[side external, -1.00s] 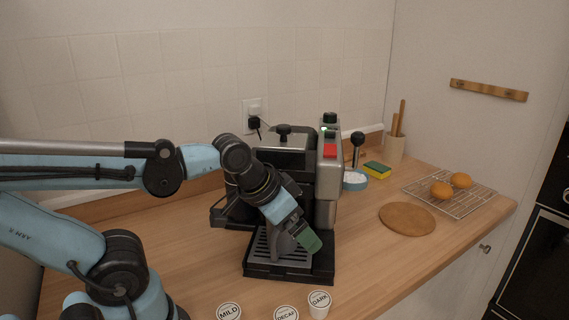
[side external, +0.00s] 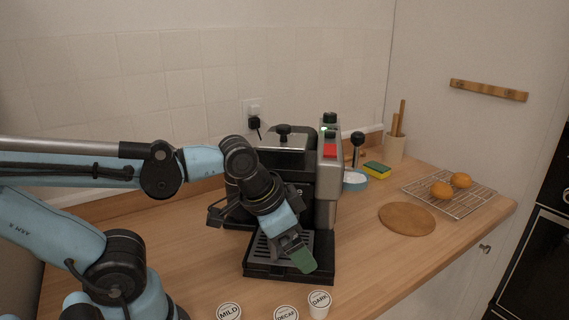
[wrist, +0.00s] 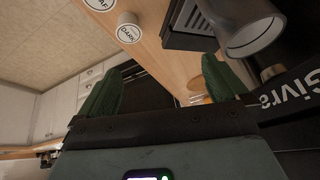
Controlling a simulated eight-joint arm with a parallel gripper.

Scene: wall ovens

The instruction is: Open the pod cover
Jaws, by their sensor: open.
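The coffee machine (side external: 328,185) stands on the counter in the side external view, with a black knob on the lid (side external: 284,131) at its top. Its red and green buttons are on the upper right part. I cannot tell for sure which part is the pod cover. My gripper (side external: 303,262) is low in front of the machine, over the drip tray (side external: 262,270), its green fingertips pointing down and right. In the wrist view my gripper (wrist: 160,85) has its two green fingers spread apart with nothing between them. A grey cylindrical part (wrist: 247,30) of the machine is close beside the right finger.
Pods marked MILD (side external: 229,312), DECAF (side external: 286,313) and DARK (side external: 319,304) stand at the counter's front edge. A round wooden board (side external: 407,219), a rack with two buns (side external: 452,192), a sponge (side external: 376,170) and a utensil holder (side external: 394,147) are to the right.

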